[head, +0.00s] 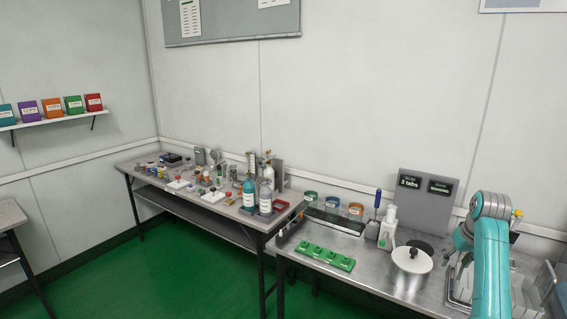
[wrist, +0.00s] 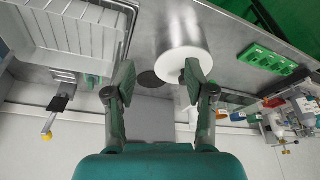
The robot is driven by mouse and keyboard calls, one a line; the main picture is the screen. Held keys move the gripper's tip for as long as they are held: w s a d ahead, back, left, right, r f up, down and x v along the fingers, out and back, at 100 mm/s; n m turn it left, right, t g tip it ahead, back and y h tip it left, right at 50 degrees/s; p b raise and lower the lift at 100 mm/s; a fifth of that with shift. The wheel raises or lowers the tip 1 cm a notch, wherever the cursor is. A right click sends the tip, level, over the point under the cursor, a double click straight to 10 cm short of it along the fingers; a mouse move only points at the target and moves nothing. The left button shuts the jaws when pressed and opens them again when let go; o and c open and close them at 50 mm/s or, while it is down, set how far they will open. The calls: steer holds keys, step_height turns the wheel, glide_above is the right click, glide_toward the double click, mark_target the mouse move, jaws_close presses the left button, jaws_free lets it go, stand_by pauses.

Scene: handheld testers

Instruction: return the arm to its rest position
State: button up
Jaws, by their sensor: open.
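My teal arm (head: 488,255) rises at the right edge of the head view, over the right end of the near steel table (head: 330,266). In the wrist view my gripper (wrist: 157,78) has its two dark fingers spread apart, with nothing between them. In the wrist view a pot with a white lid (wrist: 182,38) lies beyond the right finger, and a pale wire-like basket (wrist: 75,45) lies beyond the left finger.
The lidded pot (head: 411,262) stands just left of my arm. A green tray (head: 325,256), a white bottle (head: 388,228) and a grey display panel (head: 427,200) stand on the same table. A second table (head: 180,200) with many small items extends left. Green floor lies open in front.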

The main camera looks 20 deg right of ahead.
steer(key=s+a+f+n+t+h, duration=0.1)
steer(key=a+f, duration=0.7)
steer(key=f, duration=0.3)
steer(key=s+a+f+t, duration=0.1)
steer(key=a+f, duration=0.6)
steer(key=f, duration=0.4)
steer(key=s+a+f+n+t, duration=0.1)
steer(key=s+a+f+t, duration=0.1)
steer(key=s+a+f, duration=0.5)
steer(key=s+a+f+t, duration=0.1)
steer(key=s+a+f, duration=0.1)
steer(key=s+a, duration=0.5)
steer(key=s+a+r+n+t, duration=0.1)
steer(key=s+a+r+t, duration=0.1)
steer(key=s+a, duration=0.55)
steer(key=s+a+r+n+t, duration=0.1)
steer(key=s+a+r+t, duration=0.15)
steer(key=s+a, duration=0.55)
steer(key=s+a+r+n+t+y, duration=0.1)
steer(key=s+a+r+t+y, duration=0.1)
steer(key=s+r, duration=1.2)
steer(key=shift+a+r+y, duration=0.3)
steer(key=shift+a+r, duration=0.2)
steer(key=shift+r, duration=0.25)
steer(key=shift+s+r, duration=0.3)
steer(key=shift+r, duration=0.15)
steer(key=shift+c, duration=0.2)
